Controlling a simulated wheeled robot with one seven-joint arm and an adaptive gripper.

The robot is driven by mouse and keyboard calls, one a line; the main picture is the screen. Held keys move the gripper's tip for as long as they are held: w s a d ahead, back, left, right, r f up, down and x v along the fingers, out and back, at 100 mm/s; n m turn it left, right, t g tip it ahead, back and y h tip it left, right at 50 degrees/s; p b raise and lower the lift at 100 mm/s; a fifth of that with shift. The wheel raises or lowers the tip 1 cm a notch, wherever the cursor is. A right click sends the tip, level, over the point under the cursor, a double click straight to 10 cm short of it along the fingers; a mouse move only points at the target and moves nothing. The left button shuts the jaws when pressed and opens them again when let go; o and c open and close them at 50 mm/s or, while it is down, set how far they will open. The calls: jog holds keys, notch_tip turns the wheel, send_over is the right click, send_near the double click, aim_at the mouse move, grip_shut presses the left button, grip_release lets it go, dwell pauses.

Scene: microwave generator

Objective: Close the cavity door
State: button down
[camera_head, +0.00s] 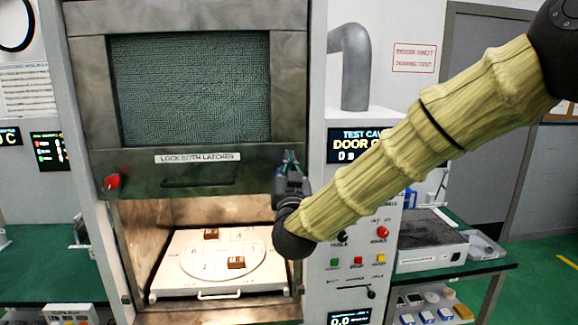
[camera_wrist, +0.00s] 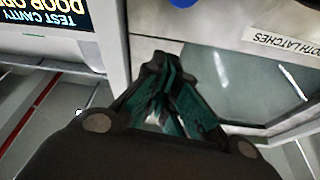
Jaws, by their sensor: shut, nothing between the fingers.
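The cavity door (camera_head: 85,80) is a metal panel with a mesh window, raised above the lit cavity opening. Its lower band carries a label reading "LOCK BOTH LATCHES", a dark handle (camera_head: 198,182) and a red latch knob (camera_head: 113,182) at left. Below it, the open cavity (camera_head: 135,235) shows a white tray (camera_head: 175,280) with brown blocks. My gripper (camera_head: 289,160) is in front of the door's lower right corner, fingers pointing up. It also shows in the wrist view (camera_wrist: 165,75), fingers shut and empty beside the door face. Whether they touch the door, I cannot tell. My gripper hides the door's right corner.
A display (camera_head: 350,145), partly covered by my arm, begins "TEST CAV" and "DOOR O". A control panel with buttons (camera_head: 358,262) lies right of the cavity. Green benches (camera_head: 45,265) stand on both sides. A grey pipe (camera_head: 355,65) rises at upper right.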

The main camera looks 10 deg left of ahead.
jog(key=p+x, duration=0.3)
jog(key=x, duration=0.3)
jog(key=f, duration=0.1)
jog(key=f+p, duration=0.2)
jog(key=f, duration=0.1)
jog(key=shift+s+a, duration=0.15)
jog(key=shift+s, duration=0.2)
jog(key=shift+f, duration=0.1)
